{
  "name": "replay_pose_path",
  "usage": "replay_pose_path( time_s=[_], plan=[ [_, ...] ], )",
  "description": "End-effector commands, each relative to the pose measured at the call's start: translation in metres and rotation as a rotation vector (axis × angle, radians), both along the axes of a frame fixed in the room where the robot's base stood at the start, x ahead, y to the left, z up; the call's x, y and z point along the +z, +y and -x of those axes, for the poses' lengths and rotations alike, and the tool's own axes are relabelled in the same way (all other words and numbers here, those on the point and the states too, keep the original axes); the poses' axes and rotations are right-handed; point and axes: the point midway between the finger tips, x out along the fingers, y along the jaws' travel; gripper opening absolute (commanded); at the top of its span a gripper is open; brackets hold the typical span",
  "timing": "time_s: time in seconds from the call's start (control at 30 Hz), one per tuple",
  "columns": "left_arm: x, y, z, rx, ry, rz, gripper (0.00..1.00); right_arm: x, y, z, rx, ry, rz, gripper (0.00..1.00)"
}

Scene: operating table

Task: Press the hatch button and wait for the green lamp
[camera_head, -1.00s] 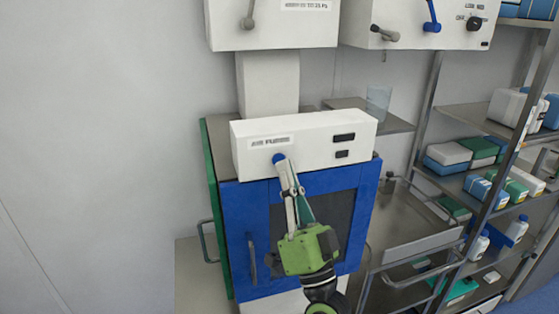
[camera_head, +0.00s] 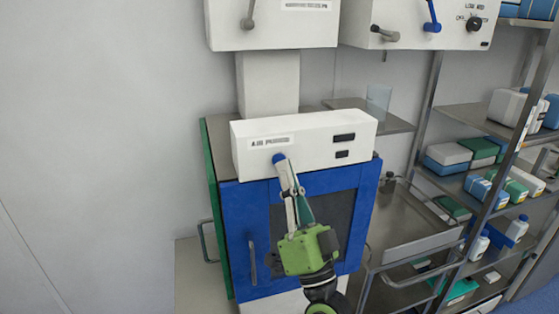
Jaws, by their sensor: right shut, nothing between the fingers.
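The hatch is a blue-framed cabinet (camera_head: 258,240) with a dark window (camera_head: 335,212) in its door. A white control panel (camera_head: 300,140) sits on top, with a label and two small dark displays at its right. My right gripper (camera_head: 280,160) is shut and empty, its tips against or just in front of the lower left of the panel. A blue round spot, which may be the button, shows at the tips; the fingers mostly hide it. I cannot tell whether it is pressed in. No green lamp is seen lit. My left gripper is out of view.
White boxes with levers (camera_head: 272,25) hang on the wall above. A metal cart (camera_head: 415,245) and a shelf rack with boxes and bottles (camera_head: 490,150) stand at the right. The door handle (camera_head: 252,262) sticks out at the door's left. The wall at left is bare.

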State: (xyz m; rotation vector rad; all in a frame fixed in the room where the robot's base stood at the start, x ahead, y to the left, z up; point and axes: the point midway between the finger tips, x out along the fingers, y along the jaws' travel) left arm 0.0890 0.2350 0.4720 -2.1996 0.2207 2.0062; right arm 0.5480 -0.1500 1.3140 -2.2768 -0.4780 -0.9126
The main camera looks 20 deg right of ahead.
Motion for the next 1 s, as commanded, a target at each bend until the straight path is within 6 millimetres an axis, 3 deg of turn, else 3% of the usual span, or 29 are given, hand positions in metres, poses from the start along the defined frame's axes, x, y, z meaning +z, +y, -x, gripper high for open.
replay_pose_path(
  time_s=[1.0],
  plan=[
    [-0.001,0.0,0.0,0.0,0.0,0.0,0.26,0.0,0.0,-0.013,0.0,0.0,0.0,0.0]
  ],
)
